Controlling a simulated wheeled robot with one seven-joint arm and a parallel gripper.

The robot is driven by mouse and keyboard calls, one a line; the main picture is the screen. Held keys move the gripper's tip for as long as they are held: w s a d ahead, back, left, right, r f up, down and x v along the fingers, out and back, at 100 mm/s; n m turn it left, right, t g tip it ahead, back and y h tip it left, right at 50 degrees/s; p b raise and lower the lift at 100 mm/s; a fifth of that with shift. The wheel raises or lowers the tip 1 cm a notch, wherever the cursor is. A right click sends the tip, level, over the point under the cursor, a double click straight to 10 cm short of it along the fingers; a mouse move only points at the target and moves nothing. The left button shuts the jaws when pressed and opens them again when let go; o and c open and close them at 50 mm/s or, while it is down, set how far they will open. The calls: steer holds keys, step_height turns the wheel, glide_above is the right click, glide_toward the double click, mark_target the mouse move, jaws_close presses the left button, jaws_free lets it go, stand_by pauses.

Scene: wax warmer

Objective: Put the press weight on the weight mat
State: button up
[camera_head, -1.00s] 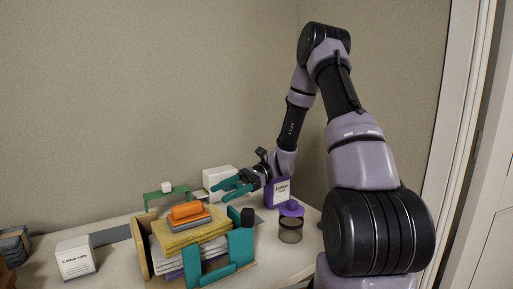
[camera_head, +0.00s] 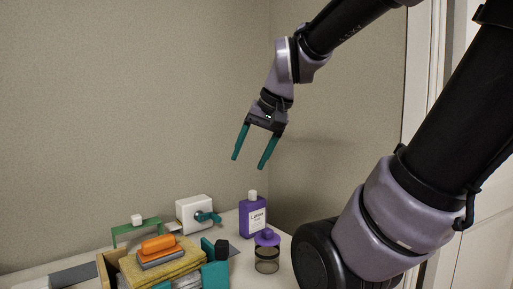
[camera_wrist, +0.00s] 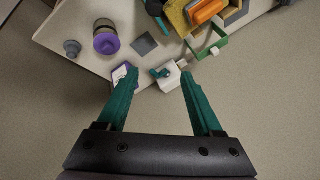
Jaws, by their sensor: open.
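An orange block on a grey slab, which looks like the press weight (camera_head: 158,244), lies on top of a stack of yellow cloths; it also shows at the top of the wrist view (camera_wrist: 207,10). A flat dark grey square, possibly the weight mat (camera_wrist: 144,44), lies bare on the table between a purple-lidded jar and the stack. In the head view it is mostly hidden behind the stack's holder. My gripper (camera_head: 251,163) is open and empty, high above the back of the table, pointing down. Its teal fingers (camera_wrist: 159,76) touch nothing.
A purple lotion bottle (camera_head: 252,218), a white box with a teal handle (camera_head: 194,212) and a green frame (camera_head: 136,228) stand along the back. The purple-lidded jar (camera_head: 266,257) and a grey knobbed piece (camera_wrist: 72,47) stand near the mat. A grey strip (camera_head: 74,274) lies at left.

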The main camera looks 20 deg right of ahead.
steer(key=shift+o, duration=0.4)
steer(key=shift+s+d+r+t, duration=0.25)
steer(key=shift+s+r+t, duration=0.05)
steer(key=shift+r+t, duration=0.15)
steer(key=shift+s+d+r+t, duration=0.25)
steer(key=shift+s+r+t, duration=0.1)
steer(key=shift+r, duration=0.1)
steer(key=m+g+h, duration=0.1)
steer(key=m+g, duration=0.7)
steer(key=m, duration=0.2)
glide_above(158, 238)
steer(key=f, duration=1.8)
steer(key=shift+d+f, duration=0.4)
steer(key=shift+a+f, duration=0.2)
steer(key=shift+f, duration=1.3)
steer(key=shift+a+f, duration=0.15)
steer(key=shift+f, duration=1.35)
steer(key=shift+f, duration=0.2)
jaws_close()
